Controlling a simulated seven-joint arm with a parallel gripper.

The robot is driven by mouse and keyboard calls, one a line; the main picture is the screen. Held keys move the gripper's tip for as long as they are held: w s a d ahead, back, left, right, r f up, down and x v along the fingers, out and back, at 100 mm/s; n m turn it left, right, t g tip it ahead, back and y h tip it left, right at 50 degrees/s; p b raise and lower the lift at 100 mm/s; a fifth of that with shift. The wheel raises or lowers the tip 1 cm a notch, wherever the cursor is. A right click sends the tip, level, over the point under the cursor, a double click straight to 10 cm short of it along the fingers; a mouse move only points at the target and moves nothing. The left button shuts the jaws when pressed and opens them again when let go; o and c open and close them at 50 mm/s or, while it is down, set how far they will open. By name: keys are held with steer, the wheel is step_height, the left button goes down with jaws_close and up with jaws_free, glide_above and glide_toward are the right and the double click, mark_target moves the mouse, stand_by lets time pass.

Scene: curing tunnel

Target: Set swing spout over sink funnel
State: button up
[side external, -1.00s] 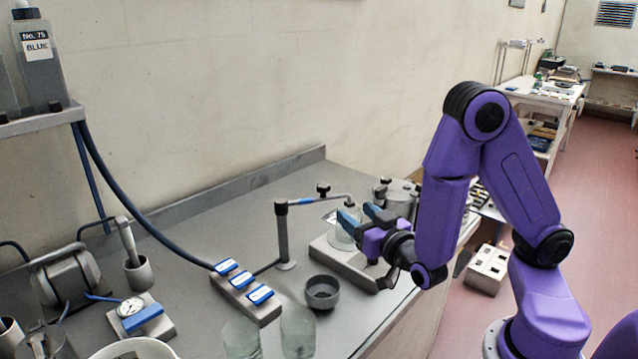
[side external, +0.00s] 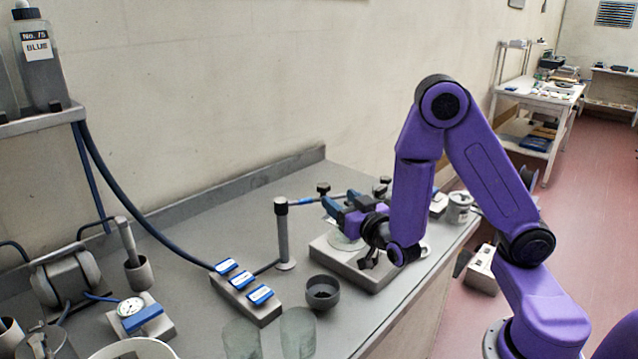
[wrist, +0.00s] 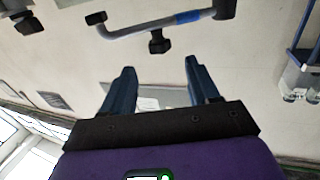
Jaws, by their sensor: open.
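The swing spout (side external: 283,240) is a dark upright post with a horizontal arm, a blue band and a black knob. In the side view its arm points right, toward the block, and its outer end is hidden behind my gripper. In the wrist view the spout arm (wrist: 130,30) crosses the top, knob beyond my fingertips. The sink funnel, a dark round cup (side external: 322,294), sits on the bench in front of the post, apart from the spout's arm. My gripper (side external: 341,202) is open beside the spout's arm; its fingers (wrist: 161,75) have nothing between them in the wrist view.
A grey block (side external: 345,268) with a clear vessel lies below my gripper. A valve bank with blue levers (side external: 247,296) is left of the funnel. Clear glasses (side external: 298,333) stand in front. A small can (side external: 459,208) stands behind my arm.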

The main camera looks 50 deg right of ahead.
mark_target(320, 183)
steer(key=shift+x, duration=5.5)
steer(key=shift+s, duration=0.1)
jaws_close()
